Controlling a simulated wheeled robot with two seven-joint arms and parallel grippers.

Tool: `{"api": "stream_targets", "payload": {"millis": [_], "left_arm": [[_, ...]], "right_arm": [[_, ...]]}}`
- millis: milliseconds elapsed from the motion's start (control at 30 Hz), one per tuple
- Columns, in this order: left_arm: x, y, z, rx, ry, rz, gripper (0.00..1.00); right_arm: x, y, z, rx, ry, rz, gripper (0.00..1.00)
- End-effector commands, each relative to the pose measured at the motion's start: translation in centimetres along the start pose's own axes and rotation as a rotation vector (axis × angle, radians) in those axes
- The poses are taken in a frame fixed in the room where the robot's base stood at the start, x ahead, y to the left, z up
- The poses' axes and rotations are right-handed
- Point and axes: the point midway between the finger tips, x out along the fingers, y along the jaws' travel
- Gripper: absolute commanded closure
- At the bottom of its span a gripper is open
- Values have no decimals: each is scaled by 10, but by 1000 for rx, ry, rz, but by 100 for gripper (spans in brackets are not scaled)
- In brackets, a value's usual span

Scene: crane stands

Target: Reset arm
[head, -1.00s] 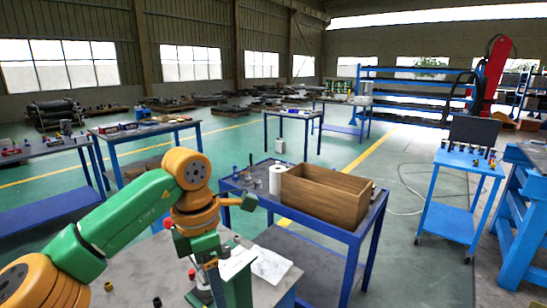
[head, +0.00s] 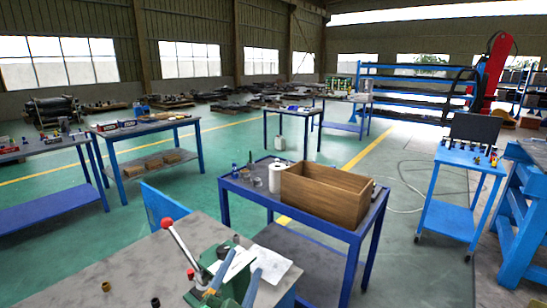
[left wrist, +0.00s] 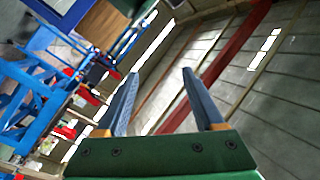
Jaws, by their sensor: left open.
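My left gripper (left wrist: 160,72) shows in the left wrist view, with a green body and two blue-grey fingers. The fingers are spread apart with nothing between them. Beyond them are the roof or wall panels and a red beam (left wrist: 222,50), so the gripper points away from the tables. My right gripper is in neither view.
A grey worktable (head: 110,265) in front carries a green lever device (head: 213,258) with a red ball knob (head: 167,223), papers and small cylinders. Behind it, a blue table (head: 240,192) holds a wooden box (head: 322,195) and a white roll (head: 275,178). A blue cart (head: 450,190) stands right.

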Motion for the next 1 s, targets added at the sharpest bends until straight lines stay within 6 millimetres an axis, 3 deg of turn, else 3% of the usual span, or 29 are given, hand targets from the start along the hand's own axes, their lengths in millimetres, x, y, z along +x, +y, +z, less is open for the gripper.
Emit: {"api": "stream_targets", "payload": {"millis": [33,100,200,400,600,833,1000], "left_arm": [[-20,10,43,-104,-175,35,31],[-54,26,92,-224,-399,84,31],[-105,48,138,-348,-650,150,31],[-200,82,181,-504,-1021,266,31],[-289,104,189,-603,-1319,374,31],[-288,153,248,-595,-1361,401,31],[-306,196,296,-587,-1396,425,31]], "right_arm": [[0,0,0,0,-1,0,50],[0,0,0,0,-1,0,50],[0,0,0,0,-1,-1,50],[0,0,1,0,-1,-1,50],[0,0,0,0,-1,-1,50],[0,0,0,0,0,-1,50],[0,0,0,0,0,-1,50]]}}
